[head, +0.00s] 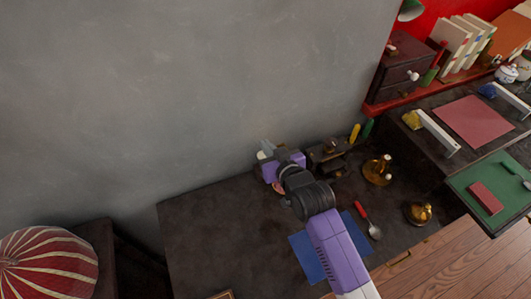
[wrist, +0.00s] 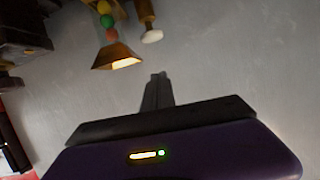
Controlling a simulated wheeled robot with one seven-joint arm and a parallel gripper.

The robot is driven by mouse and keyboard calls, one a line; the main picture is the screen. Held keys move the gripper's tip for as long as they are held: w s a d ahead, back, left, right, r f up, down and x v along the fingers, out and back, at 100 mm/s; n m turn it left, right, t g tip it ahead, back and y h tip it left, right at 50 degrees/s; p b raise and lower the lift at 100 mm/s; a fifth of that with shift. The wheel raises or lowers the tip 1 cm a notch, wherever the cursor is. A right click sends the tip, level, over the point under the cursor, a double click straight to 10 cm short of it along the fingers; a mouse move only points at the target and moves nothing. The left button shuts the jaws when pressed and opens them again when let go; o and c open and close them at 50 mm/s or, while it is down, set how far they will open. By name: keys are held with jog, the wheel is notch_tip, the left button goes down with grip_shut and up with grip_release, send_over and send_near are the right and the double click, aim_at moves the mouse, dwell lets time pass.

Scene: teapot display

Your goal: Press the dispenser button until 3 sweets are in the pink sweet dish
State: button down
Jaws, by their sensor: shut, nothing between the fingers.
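My gripper (wrist: 157,84) is shut and empty in the wrist view, its grey fingers together. Beyond and to the left of the fingertips are green, red and yellow balls (wrist: 107,20) in a column above a flared brown piece (wrist: 117,57) with a bright opening. This looks like part of the dispenser. A brown stem with a pale round end (wrist: 151,36) is beside it, apart from the fingers. In the head view my purple hand (head: 285,165) is over the dark table's back edge. A small pinkish patch (head: 278,187) beside it may be the dish; its contents are hidden. I cannot identify the button.
The dark table (head: 200,225) is bare at left. A blue mat (head: 305,257), a red-handled spoon (head: 367,220) and brass-coloured vessels (head: 377,170) (head: 418,212) are to the right of or under my arm. The grey wall (head: 180,100) stands close behind.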

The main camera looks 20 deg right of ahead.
jog(key=shift+w+a+f, duration=0.1)
jog(key=shift+w+f, duration=0.05)
jog(key=shift+f, duration=0.95)
jog(key=shift+w+f, duration=0.1)
jog(key=shift+f, duration=1)
jog(key=shift+f, duration=0.1)
notch_tip(320, 180, down, 2)
jog(key=shift+b, duration=0.75)
jog(key=shift+s+f, duration=0.15)
jog(key=shift+f, duration=0.05)
jog(key=r+p, duration=0.2)
jog(key=r, duration=0.1)
jog(key=r+p, duration=0.1)
jog(key=r, duration=0.1)
jog(key=shift+w, duration=0.4)
jog(key=b+v, duration=0.1)
jog(key=v, duration=0.9)
